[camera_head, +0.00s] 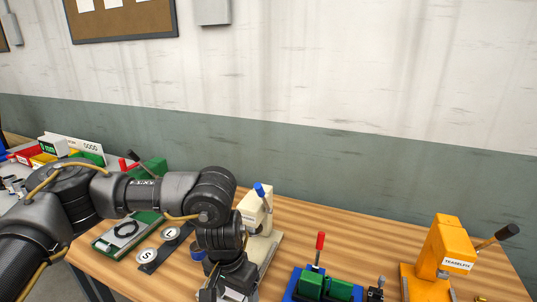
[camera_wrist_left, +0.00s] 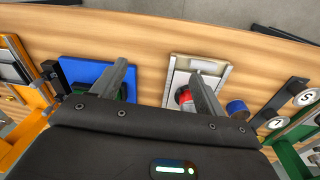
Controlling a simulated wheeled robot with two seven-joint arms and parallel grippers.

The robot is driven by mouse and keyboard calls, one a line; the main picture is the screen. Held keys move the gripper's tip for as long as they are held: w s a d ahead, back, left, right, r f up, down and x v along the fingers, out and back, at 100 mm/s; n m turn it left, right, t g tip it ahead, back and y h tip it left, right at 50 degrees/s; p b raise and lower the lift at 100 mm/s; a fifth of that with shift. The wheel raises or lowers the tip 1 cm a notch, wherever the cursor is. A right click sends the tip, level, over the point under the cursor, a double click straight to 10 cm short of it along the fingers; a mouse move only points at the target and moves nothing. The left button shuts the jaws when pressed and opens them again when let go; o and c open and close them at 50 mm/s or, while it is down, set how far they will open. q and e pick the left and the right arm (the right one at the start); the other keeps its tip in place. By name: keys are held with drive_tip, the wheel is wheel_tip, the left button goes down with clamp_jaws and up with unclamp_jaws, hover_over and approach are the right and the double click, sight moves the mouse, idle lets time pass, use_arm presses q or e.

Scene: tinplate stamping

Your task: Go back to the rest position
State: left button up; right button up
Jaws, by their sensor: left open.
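My left arm reaches in from the left in the head view and bends down over the table. My left gripper (camera_head: 228,294) is at the bottom edge there, in front of the cream press (camera_head: 256,212) with a blue-tipped lever; its fingers are cut off. In the left wrist view my left gripper (camera_wrist_left: 160,72) is open, its two fingers wide apart with bare wood between them. One finger overlaps the blue base (camera_wrist_left: 82,70); the other is over the pale press base (camera_wrist_left: 198,64), by a red round part (camera_wrist_left: 184,97). I cannot tell whether they touch. My right gripper is not in view.
A blue-and-green fixture (camera_head: 325,284) with a red-tipped lever is at the bottom middle. A black strip (camera_head: 150,267) with S and L discs lies left of my gripper. Coloured bins (camera_head: 42,158) stand far left.

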use_arm(q)
drive_tip(key=s+d+m+t+h, duration=0.1)
drive_tip(key=s+d+m+h, duration=0.25)
drive_tip(key=d+h, duration=0.45)
drive_tip(key=s+d+m+h, duration=0.2)
drive_tip(key=s+d+h, duration=0.25)
drive_tip(key=d, duration=0.75)
drive_tip(key=w+a+r+n+t, duration=0.2)
drive_tip(key=w+a+n+t, duration=0.25)
drive_tip(key=t, duration=0.25)
drive_tip(key=a+f+n+t+y, duration=0.1)
drive_tip(key=a+f+n+y, duration=0.1)
drive_tip(key=a+f+y, duration=0.4)
drive_tip(key=a+f+n+y, duration=0.2)
drive_tip(key=a+f, duration=0.2)
drive_tip(key=a, duration=0.5)
drive_tip(key=s+a+f+n+g+y, duration=0.1)
drive_tip(key=s+a+f+g+y, duration=0.2)
drive_tip(key=s+a+f, duration=0.45)
drive_tip(key=s+a+f+g+y, duration=0.2)
drive_tip(key=s+a+f, duration=0.2)
drive_tip(key=s+a, duration=0.6)
wheel_tip(320, 180, down, 26)
drive_tip(key=s+g, duration=0.2)
drive_tip(key=s+a+f+g, duration=0.1)
drive_tip(key=s+a+f, duration=0.2)
drive_tip(key=s+f, duration=1.2)
drive_tip(key=shift+s+a+f+m, duration=0.2)
drive_tip(key=shift+s+f+m, duration=0.15)
drive_tip(key=shift+s, duration=0.4)
